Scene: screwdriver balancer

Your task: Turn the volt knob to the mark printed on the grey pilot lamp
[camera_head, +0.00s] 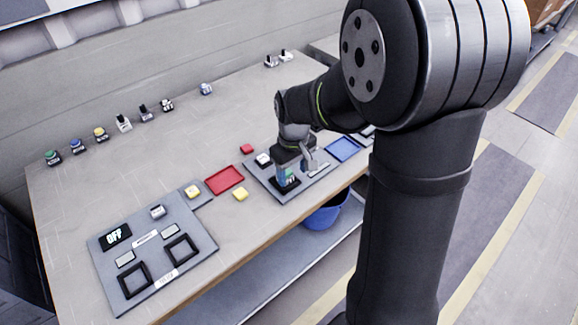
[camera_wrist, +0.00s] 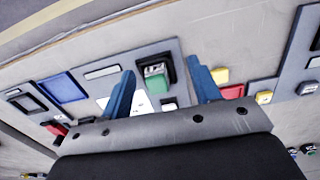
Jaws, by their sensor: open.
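My gripper (camera_head: 290,172) is over the middle panel (camera_head: 258,184) in the head view. In the wrist view its two blue fingers (camera_wrist: 162,92) are open and apart, with a dark square frame (camera_wrist: 155,68) and a green-topped piece (camera_wrist: 158,83) showing between them. I cannot tell whether the fingers touch anything. The volt knob and the grey pilot lamp cannot be told apart from the other small parts, and their marks are too small to read. Small lamp-like pieces, among them a white-and-dark one (camera_head: 123,123), stand along the back of the table.
A red tray (camera_head: 224,180), a yellow block (camera_head: 240,194), a red block (camera_head: 246,148) and a blue tray (camera_head: 343,149) lie around. A blue bin (camera_head: 325,216) is below the front edge.

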